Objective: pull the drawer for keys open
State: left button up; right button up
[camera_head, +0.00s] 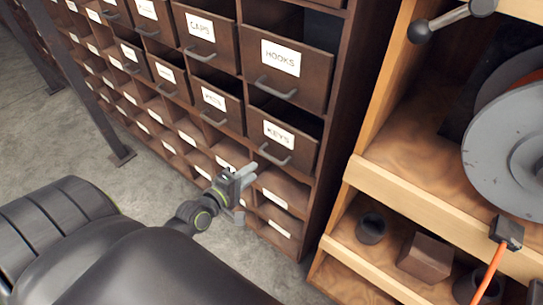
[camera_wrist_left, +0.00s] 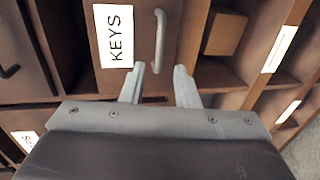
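The KEYS drawer (camera_head: 289,142) is a brown wooden drawer with a white label and a grey bar handle (camera_head: 274,157). It sits in the cabinet's right column, below the HOOKS drawer (camera_head: 285,72). A dark gap shows above its front; I cannot tell whether it stands out at all. My left gripper (camera_head: 247,172) is below and left of the handle in the head view. In the left wrist view, the gripper (camera_wrist_left: 160,67) is open and empty, its two fingers apart. The handle (camera_wrist_left: 160,40) shows just beyond the fingertips, in line with the gap. My right gripper is not in view.
The cabinet (camera_head: 335,95) holds several labelled drawers. Right of it, a wooden shelf (camera_head: 420,222) holds a grey reel (camera_head: 510,150), a dark cup (camera_head: 371,229) and a brown block (camera_head: 425,257). A dark post (camera_head: 80,80) stands at the left. Concrete floor (camera_head: 40,150) is clear there.

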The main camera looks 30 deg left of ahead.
aim_at(271, 157)
pick_arm(q)
jog(key=x, duration=1)
jog(key=shift+c, duration=0.3)
grip_shut()
